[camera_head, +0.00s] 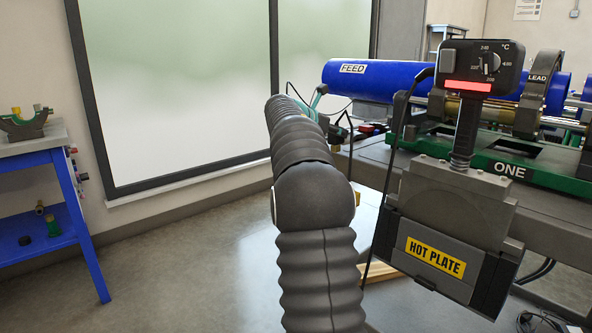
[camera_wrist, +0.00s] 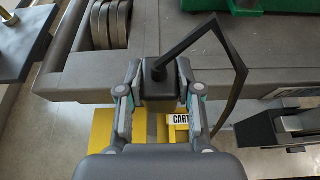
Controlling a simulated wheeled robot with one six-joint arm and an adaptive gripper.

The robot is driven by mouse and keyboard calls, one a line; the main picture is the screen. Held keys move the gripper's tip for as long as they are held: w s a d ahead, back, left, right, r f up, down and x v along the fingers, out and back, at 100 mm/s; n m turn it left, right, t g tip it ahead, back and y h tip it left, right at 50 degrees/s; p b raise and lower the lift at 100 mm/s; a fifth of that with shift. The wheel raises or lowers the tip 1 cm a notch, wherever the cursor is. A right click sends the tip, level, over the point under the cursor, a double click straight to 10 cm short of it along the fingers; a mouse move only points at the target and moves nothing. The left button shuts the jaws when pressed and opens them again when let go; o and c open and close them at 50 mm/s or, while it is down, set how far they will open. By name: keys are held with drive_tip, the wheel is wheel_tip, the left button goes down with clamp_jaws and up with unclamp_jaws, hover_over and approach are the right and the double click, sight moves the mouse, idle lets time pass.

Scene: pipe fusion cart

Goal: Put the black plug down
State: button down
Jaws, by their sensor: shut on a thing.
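The black plug (camera_wrist: 158,92) is a dark block with a black cable (camera_wrist: 238,62) that bends off to the right in the wrist view. My gripper (camera_wrist: 156,72) is shut on the plug, with a finger on each side of it. The plug is held over the edge of the grey cart top (camera_wrist: 180,60), with yellow parts lower down. I cannot tell whether it touches the cart. In the head view my arm hides most of the gripper, and a teal bit of it (camera_head: 319,96) shows near the cart's left end.
The hot plate (camera_head: 435,255) with its control box (camera_head: 480,68) hangs at the cart's front. A green base marked ONE (camera_head: 510,169) and a blue FEED pipe (camera_head: 375,80) are on the cart. A blue side table (camera_head: 75,215) stands left, with open floor between.

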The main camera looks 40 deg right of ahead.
drive_tip(key=shift+w+a+f+b, duration=0.15)
drive_tip(key=shift+w+a+f, duration=0.9)
drive_tip(key=shift+w+f, duration=0.55)
drive_tip(key=shift+w+a+f+b, duration=0.2)
drive_tip(key=shift+w+a+f, duration=1)
drive_tip(key=shift+f, duration=0.65)
drive_tip(key=shift+w+a+f+b, duration=0.15)
drive_tip(key=shift+w+a+f, duration=0.75)
drive_tip(key=shift+w+f, duration=0.8)
drive_tip(key=shift+f, duration=0.15)
drive_tip(key=c, duration=0.8)
unclamp_jaws()
drive_tip(key=shift+o, duration=0.2)
drive_tip(key=shift+a+r, duration=0.2)
drive_tip(key=shift+r, duration=0.05)
drive_tip(key=v, duration=1.1)
drive_tip(key=shift+s+a, duration=0.15)
drive_tip(key=shift+a, duration=0.15)
